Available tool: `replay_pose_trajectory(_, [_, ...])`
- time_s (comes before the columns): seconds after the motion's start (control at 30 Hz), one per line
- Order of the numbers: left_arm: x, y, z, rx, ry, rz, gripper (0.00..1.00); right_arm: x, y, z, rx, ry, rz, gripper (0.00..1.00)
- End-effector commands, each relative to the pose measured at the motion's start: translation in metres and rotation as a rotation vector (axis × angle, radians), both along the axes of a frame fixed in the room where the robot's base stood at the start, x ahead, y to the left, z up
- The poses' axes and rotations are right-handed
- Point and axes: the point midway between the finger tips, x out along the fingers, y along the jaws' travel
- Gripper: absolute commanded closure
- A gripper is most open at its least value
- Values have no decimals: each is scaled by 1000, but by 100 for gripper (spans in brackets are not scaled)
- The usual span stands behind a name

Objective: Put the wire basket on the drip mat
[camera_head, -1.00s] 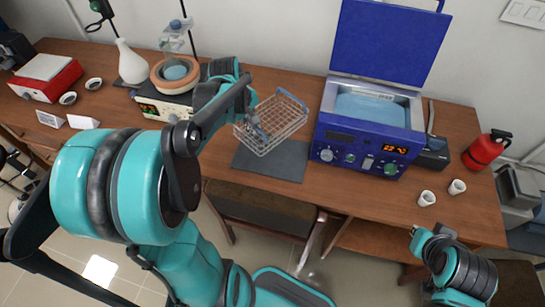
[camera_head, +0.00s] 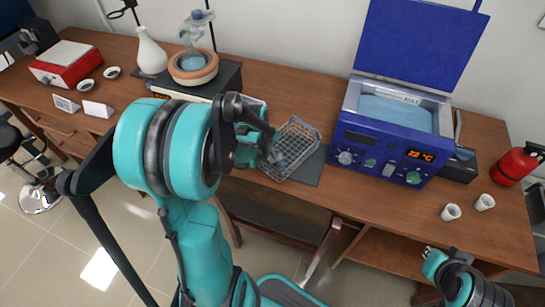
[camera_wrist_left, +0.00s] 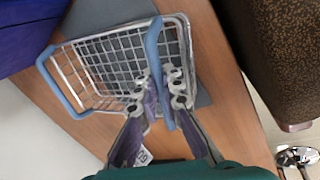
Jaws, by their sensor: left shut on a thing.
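The wire basket (camera_head: 297,137), silvery mesh with blue handles, is over the dark grey drip mat (camera_head: 313,168) in the head view. It hides much of the mat's left part. My left gripper (camera_head: 272,152) is shut on the basket at its near left side. I cannot tell whether the basket touches the mat. My right gripper (camera_head: 428,252) is off the table's front edge, its jaw state unclear.
The blue water bath (camera_head: 390,135) with its lid up stands right of the mat. A black-based heater with a clay-coloured bowl (camera_head: 193,67) is behind to the left. Two white cups (camera_head: 452,212) and a red extinguisher (camera_head: 515,166) are at the right.

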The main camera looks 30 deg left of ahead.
Motion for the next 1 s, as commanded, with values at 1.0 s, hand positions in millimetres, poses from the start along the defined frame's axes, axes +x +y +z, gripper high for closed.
replay_pose_trajectory(1.0, [-16, 3, 57, -1, 0, 2, 72, 0, 0, 29, 0, 0, 0, 100])
